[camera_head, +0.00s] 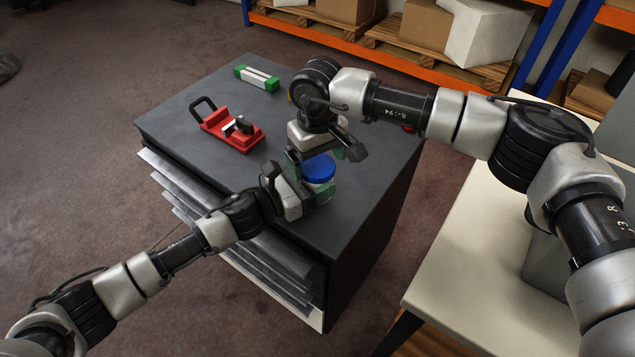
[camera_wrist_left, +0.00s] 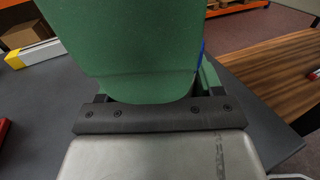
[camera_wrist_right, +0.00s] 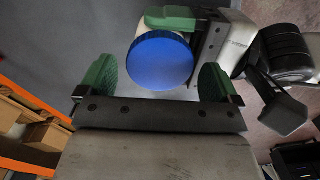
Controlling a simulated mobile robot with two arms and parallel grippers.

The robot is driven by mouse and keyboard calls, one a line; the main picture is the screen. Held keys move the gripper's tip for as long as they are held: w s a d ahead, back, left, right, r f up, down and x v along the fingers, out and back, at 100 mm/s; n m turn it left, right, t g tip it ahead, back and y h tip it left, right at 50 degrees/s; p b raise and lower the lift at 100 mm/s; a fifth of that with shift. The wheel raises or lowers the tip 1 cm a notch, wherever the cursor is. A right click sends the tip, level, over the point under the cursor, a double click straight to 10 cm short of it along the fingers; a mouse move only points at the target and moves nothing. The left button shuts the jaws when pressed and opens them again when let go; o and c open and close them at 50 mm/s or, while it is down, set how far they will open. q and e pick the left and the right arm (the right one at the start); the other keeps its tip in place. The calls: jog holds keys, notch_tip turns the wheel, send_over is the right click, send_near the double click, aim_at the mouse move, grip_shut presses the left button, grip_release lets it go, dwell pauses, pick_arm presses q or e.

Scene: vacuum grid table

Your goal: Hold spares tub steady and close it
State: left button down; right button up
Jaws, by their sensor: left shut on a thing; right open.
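The spares tub stands on the dark grey table top (camera_head: 165,124) near its front right corner. Its round blue lid (camera_head: 319,168) lies on top and also shows in the right wrist view (camera_wrist_right: 160,62); I cannot tell how tightly it sits. A little of the pale tub wall (camera_wrist_right: 146,26) shows beside the lid. My left gripper (camera_head: 314,190) is shut on the tub from the front; its green finger fills much of the left wrist view (camera_wrist_left: 120,50). My right gripper (camera_head: 323,153) is above the lid, open, with its green fingers (camera_wrist_right: 159,80) apart on either side.
A red fixture with a black handle (camera_head: 228,130) and a green-and-white piece (camera_head: 257,77) lie on the table's far left. A cream table (camera_head: 470,265) stands at the right. Shelves with boxes (camera_head: 425,22) are behind. The two grippers are very close together.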

jog(key=shift+f, duration=0.45)
jog(key=shift+c, duration=0.2)
jog(key=c, duration=0.9)
jog(key=m, duration=0.5)
jog(key=shift+m, duration=0.3)
jog(key=m, duration=1.2)
jog(key=shift+m, duration=0.3)
jog(key=m, duration=0.4)
jog(key=shift+m, duration=0.3)
